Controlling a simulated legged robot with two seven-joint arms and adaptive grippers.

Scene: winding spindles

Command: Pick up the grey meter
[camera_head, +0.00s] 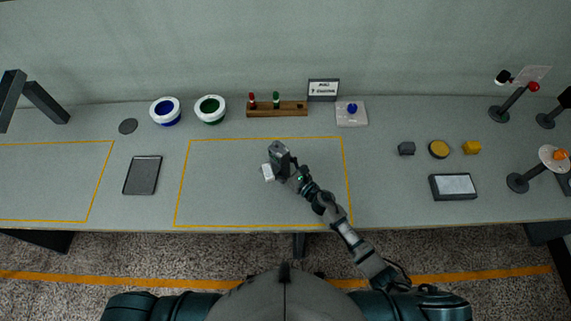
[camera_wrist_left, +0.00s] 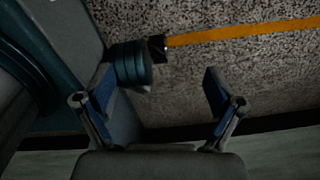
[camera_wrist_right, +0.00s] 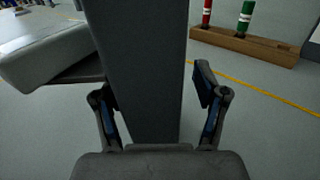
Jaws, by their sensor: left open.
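The grey meter (camera_head: 279,152) appears as a dark grey upright body with a paler block (camera_head: 268,172) on one side, inside the middle yellow outline. My right gripper (camera_head: 291,172) is at it; whether the meter touches the table is unclear. In the right wrist view the grey body (camera_wrist_right: 145,60) stands between the fingers of my right gripper (camera_wrist_right: 160,105), which look partly closed around it.
A wooden rack (camera_head: 290,112) with a red and a green peg stands behind, beside a small sign (camera_head: 323,90). White-rimmed blue (camera_head: 166,111) and green (camera_head: 210,109) bowls stand back left. A dark tray (camera_head: 142,175) lies left. A screen box (camera_head: 453,187) and several stands are right.

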